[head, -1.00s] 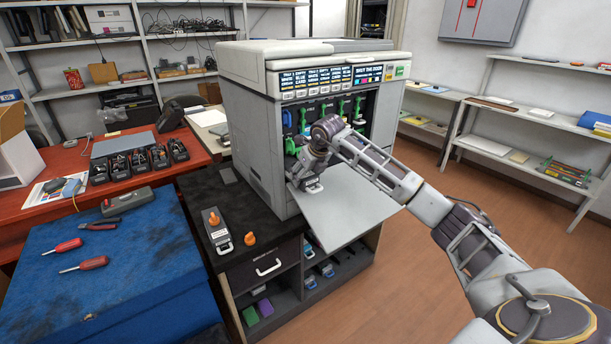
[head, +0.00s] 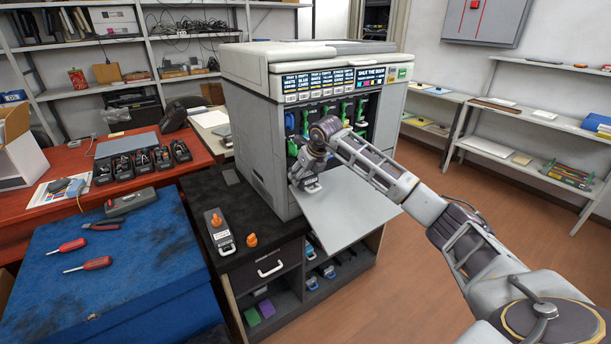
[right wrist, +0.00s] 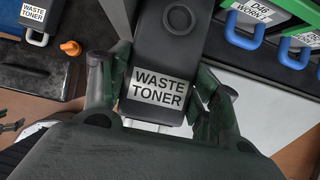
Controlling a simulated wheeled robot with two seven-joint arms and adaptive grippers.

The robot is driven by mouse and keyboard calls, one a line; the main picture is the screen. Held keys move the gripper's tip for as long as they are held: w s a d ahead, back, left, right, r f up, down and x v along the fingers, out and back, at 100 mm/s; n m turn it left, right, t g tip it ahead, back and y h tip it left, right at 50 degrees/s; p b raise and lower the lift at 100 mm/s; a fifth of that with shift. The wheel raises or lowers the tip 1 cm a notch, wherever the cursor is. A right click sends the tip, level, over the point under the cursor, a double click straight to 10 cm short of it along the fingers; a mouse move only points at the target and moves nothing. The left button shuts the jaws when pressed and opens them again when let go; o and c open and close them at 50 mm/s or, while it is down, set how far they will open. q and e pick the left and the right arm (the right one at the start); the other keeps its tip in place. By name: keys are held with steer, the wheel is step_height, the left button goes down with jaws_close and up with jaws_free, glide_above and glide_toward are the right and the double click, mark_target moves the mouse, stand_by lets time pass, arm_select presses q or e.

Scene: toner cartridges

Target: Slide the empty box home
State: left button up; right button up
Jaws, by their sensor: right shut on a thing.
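A dark grey box labelled "WASTE TONER" (right wrist: 165,55) fills the middle of the right wrist view. My right gripper (right wrist: 160,95) is shut on it, with one finger on each side of its label. In the head view my right gripper (head: 308,172) is at the left end of the printer's (head: 262,140) open front. The box's end (head: 312,187) shows just below it, over the lowered door (head: 350,205). How deep the box sits is hidden. A second waste toner box (head: 219,234) stands on the black cabinet top beside an orange cap (head: 251,240). My left gripper is out of view.
Green and blue cartridge handles (head: 346,113) line the open bay right of my gripper. A blue-handled cartridge (right wrist: 243,28) is close by. A blue bench (head: 130,270) with screwdrivers stands at the left.

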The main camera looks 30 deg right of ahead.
mark_target(311, 179)
stand_by(0.8)
steer(key=o, duration=1.7)
steer(key=shift+s+f, duration=0.1)
steer(key=shift+f, duration=0.05)
steer(key=shift+s+d+b, duration=0.1)
steer(key=shift+s+b, duration=0.25)
steer(key=shift+s, duration=1.5)
steer(key=shift+p+v, duration=1.5)
steer(key=shift+v, duration=2.6)
